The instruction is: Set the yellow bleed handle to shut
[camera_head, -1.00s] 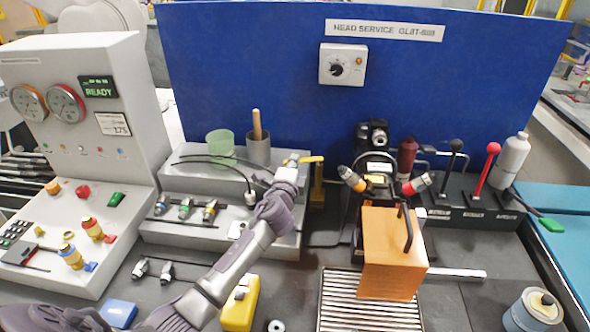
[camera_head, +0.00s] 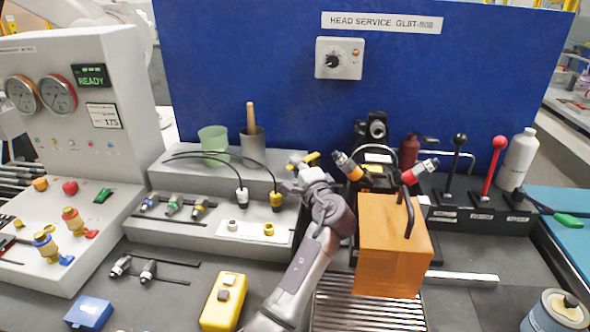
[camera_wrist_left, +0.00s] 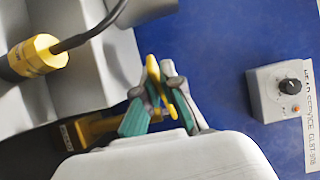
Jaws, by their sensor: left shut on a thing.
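The yellow bleed handle (camera_head: 312,158) is at the foot of the blue panel, right of the grey stepped block. In the head view only a short bar of it shows past my gripper, sloping up to the right. My left gripper (camera_head: 299,168) is at this handle. In the left wrist view the handle (camera_wrist_left: 153,78) stands between the green-padded fingers of my left gripper (camera_wrist_left: 160,103), which is shut on it. A yellow bracket-like part (camera_wrist_left: 95,128) lies behind the fingers. The handle's pivot is hidden by my gripper and wrist. My right gripper is not in view.
An orange box (camera_head: 385,250) with a black handle stands close right of my left forearm. Black and red levers (camera_head: 496,155) stand further right. Hoses with a yellow connector (camera_head: 276,198) lie left of my gripper. A yellow pendant box (camera_head: 223,302) is at the front.

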